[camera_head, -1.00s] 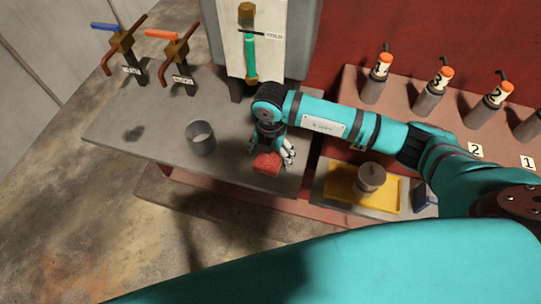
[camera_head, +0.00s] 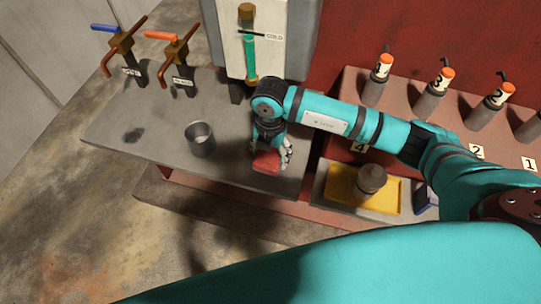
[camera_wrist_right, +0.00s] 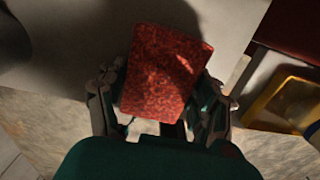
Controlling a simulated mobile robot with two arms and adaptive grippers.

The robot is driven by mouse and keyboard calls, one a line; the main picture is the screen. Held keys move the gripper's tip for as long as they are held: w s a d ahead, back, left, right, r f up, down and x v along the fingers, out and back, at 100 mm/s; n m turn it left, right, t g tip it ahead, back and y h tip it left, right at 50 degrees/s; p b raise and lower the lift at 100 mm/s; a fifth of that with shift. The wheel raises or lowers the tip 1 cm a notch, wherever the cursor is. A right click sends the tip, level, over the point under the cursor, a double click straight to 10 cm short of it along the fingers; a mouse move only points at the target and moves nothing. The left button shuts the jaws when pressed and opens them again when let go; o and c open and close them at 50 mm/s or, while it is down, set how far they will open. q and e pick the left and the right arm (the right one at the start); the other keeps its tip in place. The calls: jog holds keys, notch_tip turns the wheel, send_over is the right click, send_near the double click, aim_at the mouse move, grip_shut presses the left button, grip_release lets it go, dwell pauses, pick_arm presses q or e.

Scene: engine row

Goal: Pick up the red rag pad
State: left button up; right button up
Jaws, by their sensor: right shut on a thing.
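The red rag pad (camera_head: 266,161) is a small red block at the front right part of the grey bench in the head view. In the right wrist view the pad (camera_wrist_right: 165,72) is a speckled red rectangle, slightly tilted, between the two fingers. My right gripper (camera_head: 270,155) comes down on it from above and is shut on it, one finger on each side; the fingers also show in the wrist view (camera_wrist_right: 160,108). I cannot tell whether the pad touches the bench. My left gripper is not in view.
A grey metal cup (camera_head: 200,139) stands on the grey bench (camera_head: 150,110) left of the pad. Two valves (camera_head: 122,45) stand at the back left. A yellow tray (camera_head: 345,188) with a round metal part (camera_head: 371,178) lies to the right. Several orange-capped bottles (camera_head: 430,97) stand behind it.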

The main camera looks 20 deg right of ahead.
jog(key=shift+s+a+r+b, duration=0.15)
jog(key=shift+s+r+b, duration=0.1)
jog(key=shift+r, duration=0.25)
jog(key=shift+s+a+r+b, duration=0.1)
jog(key=shift+a+r+b, duration=0.1)
jog(key=shift+r, duration=0.25)
jog(key=s+a+r+b, duration=0.1)
jog(key=s+a+b, duration=0.2)
jog(key=s+a, duration=0.6)
jog(key=shift+s+a+r, duration=0.3)
jog(key=shift+s+a, duration=0.05)
jog(key=shift+s, duration=0.9)
